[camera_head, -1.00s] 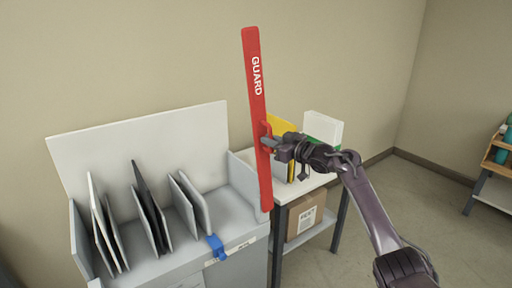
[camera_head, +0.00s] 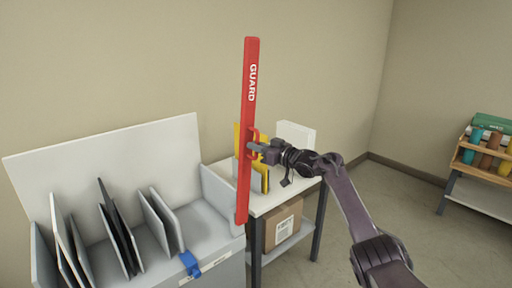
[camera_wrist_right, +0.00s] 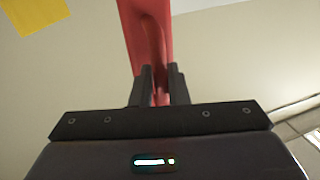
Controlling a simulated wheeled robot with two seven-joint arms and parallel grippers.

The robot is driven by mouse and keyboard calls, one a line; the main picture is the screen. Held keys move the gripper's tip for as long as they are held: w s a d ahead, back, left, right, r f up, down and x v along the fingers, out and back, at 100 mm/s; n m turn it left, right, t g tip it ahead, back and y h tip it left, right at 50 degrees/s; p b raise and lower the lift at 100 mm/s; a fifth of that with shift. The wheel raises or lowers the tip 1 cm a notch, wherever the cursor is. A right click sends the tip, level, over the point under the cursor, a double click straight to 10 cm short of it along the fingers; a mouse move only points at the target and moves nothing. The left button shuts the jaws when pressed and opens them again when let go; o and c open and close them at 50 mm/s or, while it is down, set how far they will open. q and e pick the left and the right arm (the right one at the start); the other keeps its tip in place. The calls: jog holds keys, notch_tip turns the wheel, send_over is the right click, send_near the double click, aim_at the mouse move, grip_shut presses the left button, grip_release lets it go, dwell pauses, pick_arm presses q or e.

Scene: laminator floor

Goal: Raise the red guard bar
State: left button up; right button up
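The red guard bar (camera_head: 248,100), lettered GUARD, stands almost upright at the right end of the grey machine (camera_head: 215,215) in the head view. A red handle sticks out of its right side. My right gripper (camera_head: 254,147) is at this handle, and its arm comes in from the lower right. In the right wrist view the two dark fingers (camera_wrist_right: 160,88) are close together on the red handle (camera_wrist_right: 148,35). The fingers hide part of the handle. My left gripper is in neither view.
Several dark and grey panels (camera_head: 117,240) stand in the machine's tray. A blue clip (camera_head: 190,264) sits on its front edge. A side table (camera_head: 265,207) holds yellow and white items, with a cardboard box (camera_head: 283,222) below. A wooden rack (camera_head: 485,157) stands far right.

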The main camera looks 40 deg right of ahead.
jog(key=shift+o, duration=1.2)
jog(key=shift+d, duration=0.3)
jog(key=shift+o, duration=0.2)
jog(key=shift+d+f, duration=0.1)
jog(key=shift+d, duration=0.05)
jog(key=shift+a, duration=0.2)
jog(key=b+v, duration=0.2)
jog(key=v, duration=0.6)
